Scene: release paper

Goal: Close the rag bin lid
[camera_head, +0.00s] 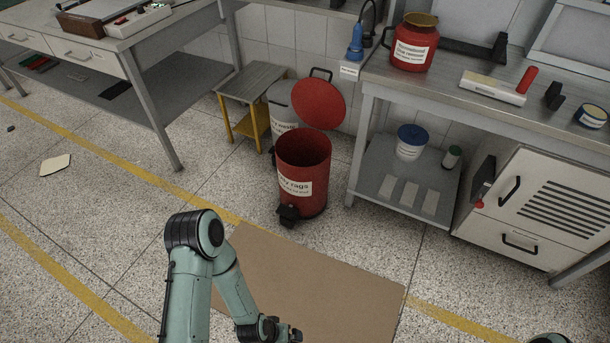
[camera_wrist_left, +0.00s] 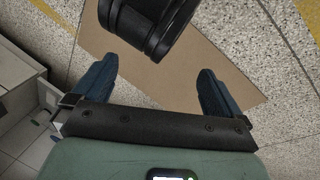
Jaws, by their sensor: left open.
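The red rag bin (camera_head: 303,178) stands upright on the floor in the head view, with a white label and a black pedal at its front. Its round red lid (camera_head: 319,104) is open, tilted up at the back of the rim, with a black handle on top. The bin is not in the left wrist view. My left arm reaches in from the bottom of the head view, well in front of the bin. In the left wrist view my left gripper (camera_wrist_left: 157,68) is open and empty, its blue fingers wide apart above the floor mat. My right gripper is out of view.
A grey bin (camera_head: 283,104) and a small yellow-legged table (camera_head: 252,80) stand behind left. A metal bench (camera_head: 440,85) with a low shelf is at right, close to the bin.

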